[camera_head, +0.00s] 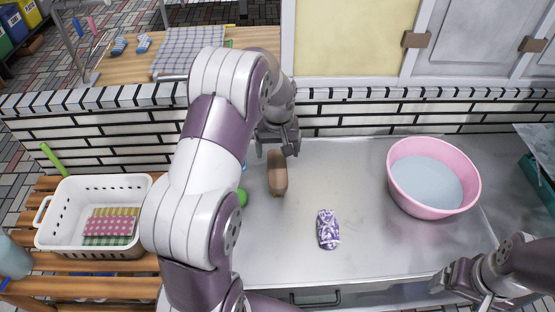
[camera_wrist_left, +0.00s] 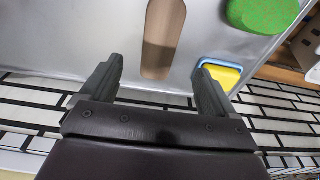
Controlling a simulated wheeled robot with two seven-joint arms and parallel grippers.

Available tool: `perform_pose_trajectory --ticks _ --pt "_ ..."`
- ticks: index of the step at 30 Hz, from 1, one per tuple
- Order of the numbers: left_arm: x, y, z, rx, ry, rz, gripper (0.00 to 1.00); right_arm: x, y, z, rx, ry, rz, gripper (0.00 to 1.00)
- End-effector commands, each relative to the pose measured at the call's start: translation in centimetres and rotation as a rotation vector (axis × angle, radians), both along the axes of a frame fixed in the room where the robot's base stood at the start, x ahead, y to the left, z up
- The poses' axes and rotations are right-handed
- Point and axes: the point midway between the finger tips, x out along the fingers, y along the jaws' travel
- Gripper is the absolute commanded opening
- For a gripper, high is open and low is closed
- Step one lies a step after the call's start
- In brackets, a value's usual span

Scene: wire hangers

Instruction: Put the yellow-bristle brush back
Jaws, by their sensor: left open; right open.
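A brown, wooden-looking brush-like piece (camera_head: 277,172) lies on the metal counter near the brick edge; no bristles show on it. My left gripper (camera_head: 277,148) is open at its far end. In the left wrist view, the brown piece (camera_wrist_left: 162,40) lies ahead of the gap between the open fingers (camera_wrist_left: 155,88), apart from both. A yellow piece with a blue rim (camera_wrist_left: 222,72) lies beside the right-hand finger; I cannot tell whether it is a brush. My right gripper (camera_head: 462,283) is open and empty at the lower right.
A green object (camera_head: 242,196) is partly behind my left arm. A purple-white patterned bundle (camera_head: 328,229) and a pink basin (camera_head: 434,210) are on the counter. A white basket (camera_head: 75,190) with cloths sits on the slatted shelf at left.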

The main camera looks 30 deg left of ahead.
Motion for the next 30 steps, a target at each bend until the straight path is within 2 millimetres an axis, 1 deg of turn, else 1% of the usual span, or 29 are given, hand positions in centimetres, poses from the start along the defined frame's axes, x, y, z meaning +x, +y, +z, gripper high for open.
perform_pose_trajectory --ticks 2,5,6,8,9,11,12,15,16,18,20,30 --pt "-0.3 -0.3 0.7 0.000 0.001 -0.010 0.89 0.0 0.0 0.0 0.000 0.000 0.000 0.84" --pt "-2.1 -2.4 1.9 -0.003 0.002 -0.086 0.89 0.0 0.0 0.0 0.000 0.000 0.000 0.84" --pt "-3.6 -3.7 2.4 -0.005 0.004 -0.139 0.89 0.0 0.0 0.0 0.000 0.000 0.000 0.84" --pt "-6.1 -5.8 3.3 -0.006 0.001 -0.229 0.89 0.0 0.0 0.0 0.000 0.000 0.000 0.84" --pt "-8.0 -7.0 3.7 -0.007 0.002 -0.290 0.89 0.0 0.0 0.0 0.000 0.000 0.000 0.84" --pt "-10.9 -8.6 4.1 -0.007 0.001 -0.375 0.89 0.0 0.0 0.0 0.000 0.000 0.000 0.84" --pt "-12.7 -9.4 4.2 -0.007 0.001 -0.424 0.89 0.0 0.0 0.0 0.000 0.000 0.000 0.84" --pt "-16.4 -10.7 4.2 -0.006 0.002 -0.518 0.89 0.0 0.0 0.0 0.000 0.000 0.000 0.84" --pt "-17.2 -11.0 4.2 -0.005 0.003 -0.539 0.89 0.0 0.0 0.0 0.000 0.000 0.000 0.84" --pt "-18.3 -11.2 4.1 -0.005 0.004 -0.565 0.89 0.0 0.0 0.0 0.000 0.000 0.000 0.84" --pt "-18.7 -11.3 4.0 -0.005 0.006 -0.575 0.89 0.0 0.0 0.0 0.000 0.000 0.000 0.84" --pt "-18.7 -11.3 4.0 -0.006 0.008 -0.573 0.89 0.0 0.0 0.0 0.000 0.000 0.000 0.84"
